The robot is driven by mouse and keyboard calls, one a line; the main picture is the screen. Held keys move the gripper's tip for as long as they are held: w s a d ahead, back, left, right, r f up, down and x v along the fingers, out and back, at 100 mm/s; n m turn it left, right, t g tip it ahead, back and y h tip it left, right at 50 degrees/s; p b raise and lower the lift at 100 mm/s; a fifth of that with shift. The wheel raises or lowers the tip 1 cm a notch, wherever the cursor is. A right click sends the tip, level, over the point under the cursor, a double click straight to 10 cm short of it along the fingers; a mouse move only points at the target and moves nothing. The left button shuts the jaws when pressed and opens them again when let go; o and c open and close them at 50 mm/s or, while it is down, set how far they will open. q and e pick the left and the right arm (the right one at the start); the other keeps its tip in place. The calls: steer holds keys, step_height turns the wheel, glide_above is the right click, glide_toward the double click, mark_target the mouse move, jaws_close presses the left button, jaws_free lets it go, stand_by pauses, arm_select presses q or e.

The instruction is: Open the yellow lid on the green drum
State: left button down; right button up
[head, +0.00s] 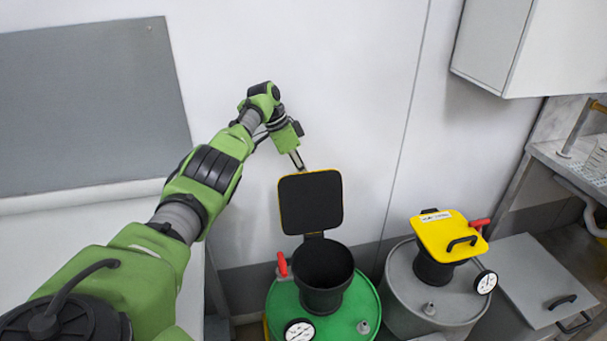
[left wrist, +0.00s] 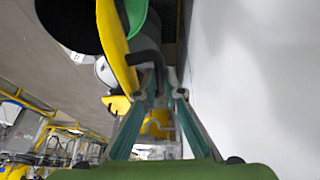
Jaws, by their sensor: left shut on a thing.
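The green drum (head: 345,321) stands at bottom centre in the head view, with a black neck (head: 321,301) whose mouth is open. Its lid (head: 310,203) stands upright behind the mouth, showing a black underside with a thin yellow rim. My left gripper (head: 298,162) is at the lid's top edge, its fingertips partly hidden behind it. In the left wrist view the yellow lid (left wrist: 117,48) is edge-on, and my left gripper (left wrist: 166,92) is shut on its black handle (left wrist: 149,60). My right gripper is in neither view.
A grey drum (head: 405,302) with a shut yellow lid (head: 440,236) stands to the right. A red lever (head: 282,264) and a dial gauge (head: 299,331) are on the green drum. The wall is close behind the raised lid. A wall cabinet (head: 495,45) hangs at upper right.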

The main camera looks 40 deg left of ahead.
arm_select(q)
steer(key=shift+s+f, duration=0.2)
steer(key=shift+f, duration=0.45)
steer(key=c, duration=2.1)
jaws_free()
steer(key=shift+c, duration=0.2)
steer(key=shift+a, duration=0.1)
steer(key=w+v, duration=0.1)
steer(key=v, duration=1.2)
steer(key=shift+r, duration=0.25)
steer(key=shift+s, duration=0.15)
